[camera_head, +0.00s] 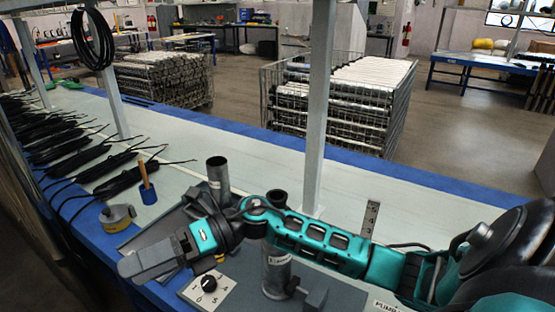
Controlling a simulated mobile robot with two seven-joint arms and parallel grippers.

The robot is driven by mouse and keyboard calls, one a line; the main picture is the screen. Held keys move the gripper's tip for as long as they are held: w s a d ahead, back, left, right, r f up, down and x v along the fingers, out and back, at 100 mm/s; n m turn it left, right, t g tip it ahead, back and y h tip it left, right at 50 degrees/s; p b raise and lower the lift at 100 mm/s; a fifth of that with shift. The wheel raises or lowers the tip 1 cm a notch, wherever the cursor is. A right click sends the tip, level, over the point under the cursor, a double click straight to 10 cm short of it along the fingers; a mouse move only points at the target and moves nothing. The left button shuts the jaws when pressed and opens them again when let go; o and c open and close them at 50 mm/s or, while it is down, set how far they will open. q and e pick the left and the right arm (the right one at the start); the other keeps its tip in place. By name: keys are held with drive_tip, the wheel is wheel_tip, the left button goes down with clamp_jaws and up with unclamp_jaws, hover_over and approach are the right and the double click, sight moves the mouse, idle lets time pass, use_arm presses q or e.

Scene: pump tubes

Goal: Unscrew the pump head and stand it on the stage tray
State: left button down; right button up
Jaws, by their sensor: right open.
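My right arm crosses the bench from the right, and its right gripper (150,262) points left over the front edge of a dark grey tray (135,238). The gripper is open, with nothing visible in it; its jaws are seen edge-on. A second metal tube (217,172) stands further back, open at the top. I cannot tell which part is the pump head. My left gripper is not in view.
A numbered dial plate (212,288) lies close beside the gripper. A yellow and grey cap (118,216) and a wooden-handled tool in a blue holder (148,190) stand to the left. A numbered scale (370,216) and a white post (318,110) stand behind my arm. Black cables (90,160) lie far left.

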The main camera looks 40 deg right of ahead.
drive_tip(key=d+r+n+g+h, duration=0.1)
drive_tip(key=d+n+h, duration=0.1)
drive_tip(key=d+h, duration=0.3)
drive_tip(key=w+d+r+n+g+h, duration=0.1)
drive_tip(key=d+h, duration=0.5)
drive_tip(key=d, duration=0.8)
drive_tip(key=w+d+r+n+h, duration=0.1)
drive_tip(key=d+r+n+h, duration=0.2)
drive_tip(key=d+h, duration=0.3)
drive_tip(key=shift+w+d+r+n+g, duration=0.1)
drive_tip(key=shift+d+r+n+g, duration=0.15)
drive_tip(key=shift+d, duration=0.7)
drive_tip(key=shift+w+d+n+g, duration=0.15)
drive_tip(key=shift+d+n, duration=0.2)
drive_tip(key=shift+d, duration=0.6)
drive_tip(key=shift+s+d+f, duration=0.1)
drive_tip(key=shift+s+d, duration=0.05)
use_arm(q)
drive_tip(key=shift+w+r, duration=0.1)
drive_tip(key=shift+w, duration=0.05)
use_arm(e)
wheel_tip(320, 180, down, 13)
drive_tip(key=shift+r, duration=0.2)
drive_tip(key=c, duration=1.2)
drive_tip(key=o, duration=0.8)
drive_tip(key=c, duration=0.7)
